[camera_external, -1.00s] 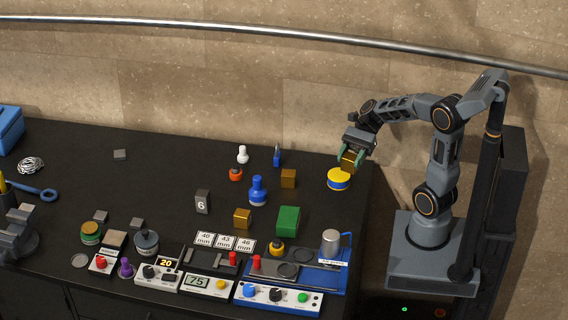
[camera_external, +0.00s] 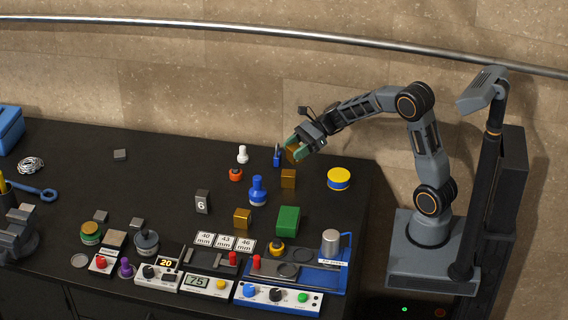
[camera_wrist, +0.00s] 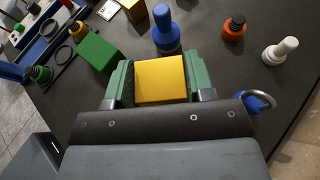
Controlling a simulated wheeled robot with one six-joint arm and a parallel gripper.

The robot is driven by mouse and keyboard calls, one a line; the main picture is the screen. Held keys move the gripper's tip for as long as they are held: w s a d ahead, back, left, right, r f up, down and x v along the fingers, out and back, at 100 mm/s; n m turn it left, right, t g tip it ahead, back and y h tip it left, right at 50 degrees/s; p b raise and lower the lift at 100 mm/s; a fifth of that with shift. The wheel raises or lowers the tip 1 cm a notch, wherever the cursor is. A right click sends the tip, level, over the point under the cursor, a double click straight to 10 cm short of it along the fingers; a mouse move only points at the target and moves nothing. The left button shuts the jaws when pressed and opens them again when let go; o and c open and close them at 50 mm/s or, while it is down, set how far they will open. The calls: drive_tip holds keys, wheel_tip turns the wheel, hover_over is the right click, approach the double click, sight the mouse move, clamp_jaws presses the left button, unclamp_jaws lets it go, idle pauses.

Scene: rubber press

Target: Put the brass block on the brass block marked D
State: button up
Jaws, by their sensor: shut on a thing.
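My gripper (camera_external: 294,148) is shut on a brass block (camera_wrist: 160,79), which sits between the two green fingers in the wrist view. In the external view it is held in the air above the back part of the table. A second brass block (camera_external: 288,178) stands on the table just below the gripper in the picture. A third brass block (camera_external: 242,218) stands farther forward and left; a brass block (camera_wrist: 133,9) also shows at the top of the wrist view. No letter D is readable on any block.
Close by stand a blue padlock-like object (camera_external: 277,156), a blue bottle-shaped piece (camera_external: 257,190), a white piece (camera_external: 243,155), an orange piece (camera_external: 236,174) and a green block (camera_external: 288,220). A yellow-and-blue tin (camera_external: 339,178) is to the right. Instruments crowd the front edge.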

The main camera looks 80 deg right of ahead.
drive_tip(key=shift+w+d+f, duration=0.15)
drive_tip(key=shift+w+f, duration=0.75)
drive_tip(key=shift+f, duration=0.15)
drive_tip(key=shift+w+f+p, duration=0.2)
drive_tip(key=shift+f+p, duration=0.1)
drive_tip(key=shift+f, duration=1.45)
drive_tip(key=shift+f, duration=0.15)
drive_tip(key=o, duration=1.3)
